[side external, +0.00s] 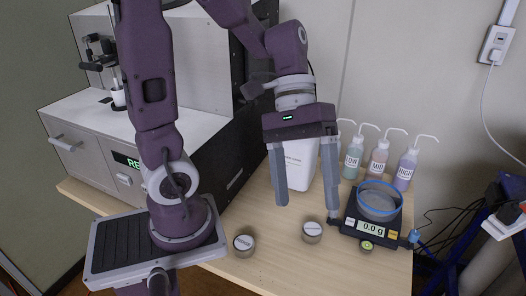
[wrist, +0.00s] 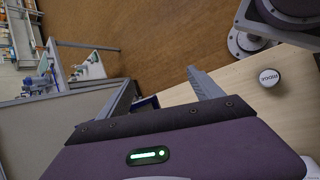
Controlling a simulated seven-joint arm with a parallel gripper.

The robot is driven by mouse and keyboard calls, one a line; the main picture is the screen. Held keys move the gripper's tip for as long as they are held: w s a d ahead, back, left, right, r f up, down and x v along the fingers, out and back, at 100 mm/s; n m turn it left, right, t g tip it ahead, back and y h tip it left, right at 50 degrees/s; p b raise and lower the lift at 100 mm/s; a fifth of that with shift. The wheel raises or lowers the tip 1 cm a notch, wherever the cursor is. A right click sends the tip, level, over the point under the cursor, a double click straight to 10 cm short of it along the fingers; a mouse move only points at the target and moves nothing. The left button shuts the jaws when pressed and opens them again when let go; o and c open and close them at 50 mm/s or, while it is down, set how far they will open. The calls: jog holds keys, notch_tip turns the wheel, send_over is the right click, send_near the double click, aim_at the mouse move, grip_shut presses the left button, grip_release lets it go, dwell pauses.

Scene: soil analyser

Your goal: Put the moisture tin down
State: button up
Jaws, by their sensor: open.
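Two small round tins with pale, labelled lids stand upright on the wooden table: a left tin (side external: 244,243) near my base and a middle tin (side external: 312,230). Their labels are too small to read, so I cannot tell which is the moisture tin. My gripper (side external: 306,204) is open, with nothing between its fingers. It hangs pointing down above the table, and in the side view its fingertips appear just above the middle tin, apart from it. The wrist view shows my gripper (wrist: 163,92) with spread fingers and one labelled tin (wrist: 269,77) off to the right.
A black scale (side external: 350,225) reading 0.0 g carries a blue-rimmed dish (side external: 379,199) at the right. A small round item (side external: 366,246) sits at its front edge. Several wash bottles (side external: 379,158) and a white container (side external: 300,160) stand behind. The analyser (side external: 150,130) fills the left.

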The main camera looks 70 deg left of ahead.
jog(key=s+m+y, duration=0.1)
jog(key=s+a+r+m+t+y, duration=0.1)
jog(key=s, duration=0.1)
jog(key=shift+a+r+m+t+y, duration=0.15)
jog(key=shift+a+m+t+y, duration=0.15)
jog(key=shift+m+t+y, duration=0.1)
jog(key=shift+o, duration=0.5)
jog(key=a+r+m+t+y, duration=0.1)
jog(key=s+a+r+m+t+y, duration=0.1)
jog(key=a+t, duration=0.1)
jog(key=s+a+t+y, duration=0.1)
jog(key=shift+a+r+m+t+y, duration=0.15)
jog(key=shift+r+m+t+y, duration=0.15)
jog(key=shift+r+m+y, duration=0.1)
jog(key=shift+a+r, duration=0.15)
jog(key=shift+a, duration=0.1)
